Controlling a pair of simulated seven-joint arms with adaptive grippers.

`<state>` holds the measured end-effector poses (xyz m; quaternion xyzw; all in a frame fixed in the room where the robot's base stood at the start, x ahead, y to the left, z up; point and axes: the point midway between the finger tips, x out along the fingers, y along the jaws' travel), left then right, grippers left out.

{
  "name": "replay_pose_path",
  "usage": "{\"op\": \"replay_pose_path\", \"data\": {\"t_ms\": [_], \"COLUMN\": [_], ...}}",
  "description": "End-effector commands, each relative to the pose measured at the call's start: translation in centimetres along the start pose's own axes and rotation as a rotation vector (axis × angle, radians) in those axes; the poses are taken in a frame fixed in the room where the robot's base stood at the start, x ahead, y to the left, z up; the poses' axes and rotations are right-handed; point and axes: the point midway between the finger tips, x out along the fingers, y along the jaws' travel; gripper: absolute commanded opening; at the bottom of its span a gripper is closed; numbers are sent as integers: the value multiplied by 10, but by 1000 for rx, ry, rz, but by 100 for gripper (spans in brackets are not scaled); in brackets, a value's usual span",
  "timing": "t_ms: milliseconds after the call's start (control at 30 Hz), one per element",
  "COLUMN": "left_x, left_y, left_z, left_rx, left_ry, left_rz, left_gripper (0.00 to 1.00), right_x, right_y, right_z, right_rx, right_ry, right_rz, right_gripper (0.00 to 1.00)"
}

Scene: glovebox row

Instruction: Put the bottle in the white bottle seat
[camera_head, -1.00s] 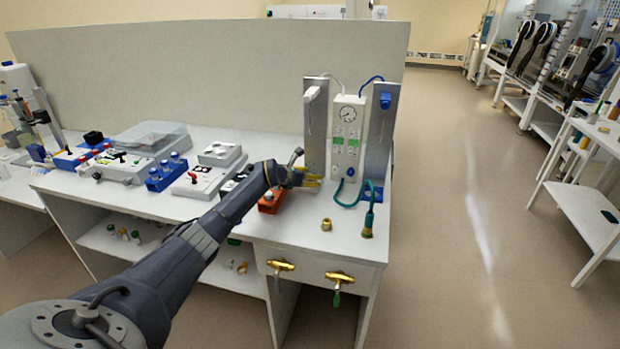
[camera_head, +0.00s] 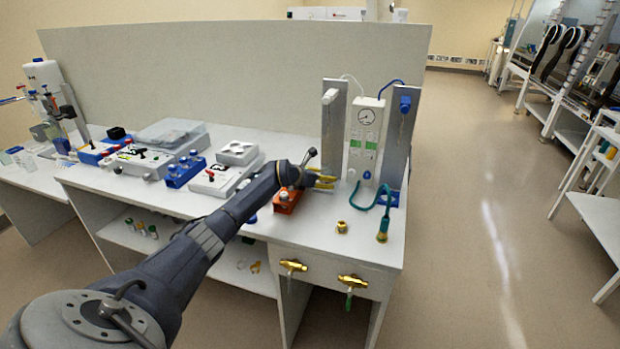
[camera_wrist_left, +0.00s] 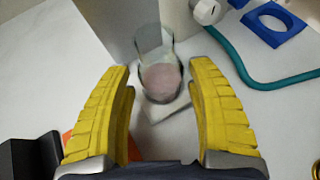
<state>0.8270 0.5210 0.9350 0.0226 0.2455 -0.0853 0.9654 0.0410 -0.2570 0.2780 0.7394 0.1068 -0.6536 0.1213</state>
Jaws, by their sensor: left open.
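In the left wrist view a clear bottle (camera_wrist_left: 158,80) with a pinkish lower part stands at the foot of a grey upright panel. A white square seat (camera_wrist_left: 168,110) shows under it; whether the bottle is fully down in it I cannot tell. My left gripper (camera_wrist_left: 160,85) is open, its yellow fingers on either side of the bottle with visible gaps. In the head view the left gripper (camera_head: 325,182) is low in front of the left panel; the bottle cannot be made out there. My right gripper is not in view.
A white gauge box (camera_head: 363,135) stands between two grey panels. A blue seat (camera_wrist_left: 268,22) and teal hose (camera_wrist_left: 250,72) lie to the right. A brass fitting (camera_head: 342,227) and an orange block (camera_head: 287,200) are near the gripper.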

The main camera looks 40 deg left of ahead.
Motion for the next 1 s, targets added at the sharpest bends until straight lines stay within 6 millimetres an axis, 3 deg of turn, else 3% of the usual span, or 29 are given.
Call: {"op": "replay_pose_path", "data": {"t_ms": [600, 1000], "left_x": [-87, -102], "left_y": [0, -1], "left_z": [-1, 0], "left_rx": [2, 0], "left_ry": [2, 1], "left_rz": [0, -1], "left_gripper": [57, 57], "right_x": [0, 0], "right_y": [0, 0], "right_z": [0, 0], "right_rx": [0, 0], "right_ry": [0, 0], "right_rz": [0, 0], "right_gripper": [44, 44]}}
